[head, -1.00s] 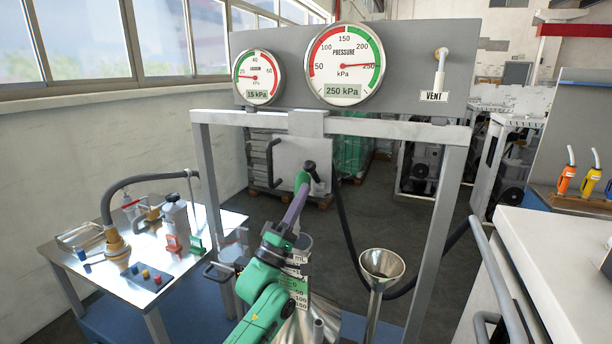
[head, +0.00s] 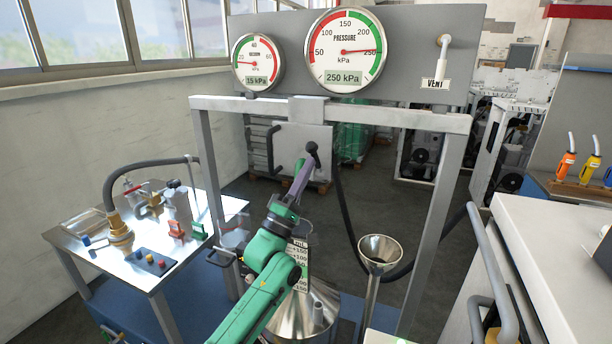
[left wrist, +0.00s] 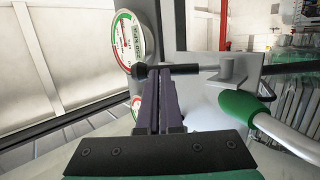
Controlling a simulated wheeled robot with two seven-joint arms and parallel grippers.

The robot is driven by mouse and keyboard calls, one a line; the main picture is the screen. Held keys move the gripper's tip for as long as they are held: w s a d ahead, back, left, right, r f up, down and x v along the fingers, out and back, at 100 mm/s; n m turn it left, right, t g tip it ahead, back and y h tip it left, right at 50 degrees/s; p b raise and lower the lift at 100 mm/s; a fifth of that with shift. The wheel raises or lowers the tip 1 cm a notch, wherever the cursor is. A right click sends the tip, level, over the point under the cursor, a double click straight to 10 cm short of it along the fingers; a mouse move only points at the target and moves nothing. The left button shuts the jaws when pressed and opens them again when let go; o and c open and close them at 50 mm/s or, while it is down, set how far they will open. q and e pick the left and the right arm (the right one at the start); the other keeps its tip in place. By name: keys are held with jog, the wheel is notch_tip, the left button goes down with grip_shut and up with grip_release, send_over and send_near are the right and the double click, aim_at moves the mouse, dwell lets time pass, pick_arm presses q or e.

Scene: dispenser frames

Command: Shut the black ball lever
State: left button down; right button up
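The black ball lever (head: 312,148) is below the crossbar of the grey frame, by the pale panel. In the left wrist view its black ball (left wrist: 140,70) is at the left end of a dark rod, which runs right to a grey mount (left wrist: 232,72). My left gripper (head: 302,172) reaches up to it from below. Its purple fingers (left wrist: 160,82) lie side by side with no clear gap. Their tips are at the rod just right of the ball; I cannot tell whether they touch. My right gripper is not in view.
A funnel (head: 381,252) stands right of my left arm, with a black hose behind it. A metal vessel (head: 305,315) is below the arm. A steel table (head: 195,262) with fittings is at left, a white counter (head: 565,240) at right. A white-and-green bar (left wrist: 285,130) is close to the fingers.

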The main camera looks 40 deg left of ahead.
aim_at(314, 147)
pick_arm(q)
jog(key=x, duration=0.3)
jog(key=shift+s+a+r, duration=0.15)
jog(key=shift+a+r, duration=0.1)
jog(key=shift+w+a+r+b, duration=0.2)
jog(key=shift+w+r+b, duration=0.15)
jog(key=shift+w, duration=0.2)
jog(key=shift+w+a+r+b, duration=0.2)
jog(key=shift+w+r, duration=0.25)
jog(key=shift+w, duration=0.1)
jog(key=shift+f, duration=0.1)
